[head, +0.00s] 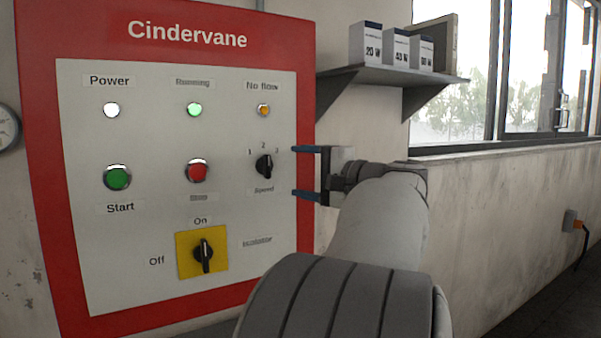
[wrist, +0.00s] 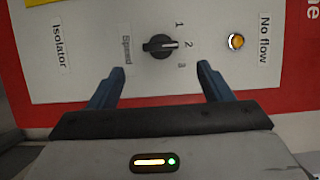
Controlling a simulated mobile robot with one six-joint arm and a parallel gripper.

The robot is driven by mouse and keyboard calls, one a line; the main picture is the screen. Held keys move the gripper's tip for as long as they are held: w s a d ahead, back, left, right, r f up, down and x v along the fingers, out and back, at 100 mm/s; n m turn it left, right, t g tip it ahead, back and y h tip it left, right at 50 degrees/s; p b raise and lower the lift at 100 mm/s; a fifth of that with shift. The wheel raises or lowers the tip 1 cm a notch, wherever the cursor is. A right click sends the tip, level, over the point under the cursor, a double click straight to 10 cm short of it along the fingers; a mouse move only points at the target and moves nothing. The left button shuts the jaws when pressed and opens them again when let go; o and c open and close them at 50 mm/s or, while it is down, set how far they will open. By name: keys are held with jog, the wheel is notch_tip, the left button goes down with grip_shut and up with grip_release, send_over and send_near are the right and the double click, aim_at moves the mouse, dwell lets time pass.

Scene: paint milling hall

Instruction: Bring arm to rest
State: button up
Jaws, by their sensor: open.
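My gripper (head: 297,171) is open and empty, its two blue fingers pointing at the right side of the Cindervane control panel (head: 228,290). In the wrist view my gripper (wrist: 160,68) has its fingertips on either side of the black speed knob (wrist: 159,46), just short of it in the picture. Nothing is between the fingers, and I see no contact. The speed knob (head: 264,166) points at 2. My arm stretches forward from the bottom of the head view.
The panel has a green Start button (head: 117,178), a red button (head: 197,171) and a yellow-plated isolator switch (head: 203,253) standing upright toward On. The Power lamp (head: 112,110) and Running lamp (head: 194,110) look bright. A shelf (head: 385,77) with boxes juts out above my gripper.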

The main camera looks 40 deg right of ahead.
jog(key=shift+a, duration=0.1)
jog(key=w+a+f+n+g+y+p, duration=0.1)
jog(key=a+f+n+g+p, duration=0.2)
jog(key=a+f, duration=0.6)
jog(key=w+a+f+n+g+y+p, duration=0.2)
jog(key=a+f+g, duration=0.35)
jog(key=a, duration=0.65)
jog(key=s+a+f+n+g+h+p, duration=0.4)
jog(key=s+a+f+n+g+h, duration=0.1)
jog(key=s+a+f+n, duration=0.6)
jog(key=shift+s+f+g+h+p, duration=0.4)
jog(key=shift+s+f+g, duration=0.5)
jog(key=shift+s, duration=0.85)
